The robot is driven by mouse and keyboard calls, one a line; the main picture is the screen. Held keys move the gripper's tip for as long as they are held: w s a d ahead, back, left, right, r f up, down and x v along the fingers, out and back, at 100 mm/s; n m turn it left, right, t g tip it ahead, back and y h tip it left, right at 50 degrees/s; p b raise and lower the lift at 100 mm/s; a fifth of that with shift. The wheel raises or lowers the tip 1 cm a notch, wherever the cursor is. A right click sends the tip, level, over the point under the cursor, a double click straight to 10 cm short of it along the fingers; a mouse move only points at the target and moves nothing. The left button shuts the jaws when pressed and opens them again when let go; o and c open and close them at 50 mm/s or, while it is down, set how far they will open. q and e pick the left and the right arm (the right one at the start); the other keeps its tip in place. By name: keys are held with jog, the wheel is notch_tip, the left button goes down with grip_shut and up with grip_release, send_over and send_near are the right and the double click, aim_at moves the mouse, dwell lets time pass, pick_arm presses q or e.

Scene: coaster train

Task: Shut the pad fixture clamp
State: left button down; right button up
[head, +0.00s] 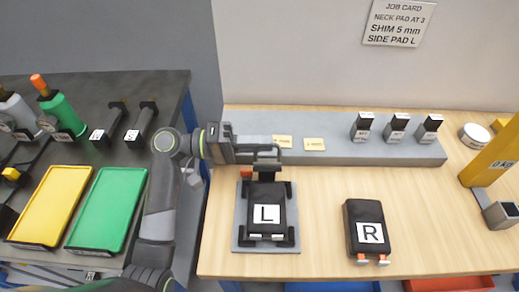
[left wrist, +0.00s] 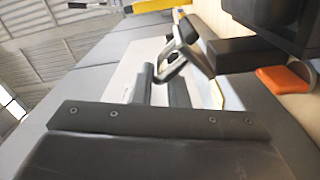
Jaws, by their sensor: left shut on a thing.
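The pad fixture (head: 240,235) is a grey plate on the wooden bench, with a black pad marked L (head: 267,214) lying in it. The dark clamp (head: 267,170) stands at the fixture's back edge, with an orange piece (head: 247,173) beside it. An orange piece also shows at the right of the left wrist view (left wrist: 285,80). My left gripper (head: 266,150) reaches in from the left above the clamp and is shut on part of it. The exact contact is hidden by the fingers. My right gripper is not in view.
A black pad marked R (head: 367,230) lies right of the fixture. A grey ledge (head: 350,151) behind carries yellow labels and several dark blocks. A yellow post (head: 492,155) stands at right. Yellow (head: 52,205) and green (head: 108,208) trays lie on the dark left table.

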aim_at(258, 163)
pick_arm(q)
jog(key=s+m+b, duration=0.1)
jog(key=m+b, duration=0.3)
jog(key=b, duration=0.1)
jog(key=shift+s+f, duration=0.35)
jog(key=shift+f, duration=0.05)
jog(key=m+b, duration=0.1)
jog(key=b, duration=0.2)
jog(key=shift+s+f+m, duration=0.1)
jog(key=shift+s+m, duration=0.25)
jog(key=shift+m, duration=0.05)
jog(key=m+b, duration=0.1)
jog(key=b, duration=0.2)
jog(key=shift+s+m, duration=0.35)
jog(key=shift+m, duration=0.05)
jog(key=shift+s+f+m+b, duration=0.15)
jog(key=shift+m+b, duration=0.45)
jog(key=shift+b, duration=0.25)
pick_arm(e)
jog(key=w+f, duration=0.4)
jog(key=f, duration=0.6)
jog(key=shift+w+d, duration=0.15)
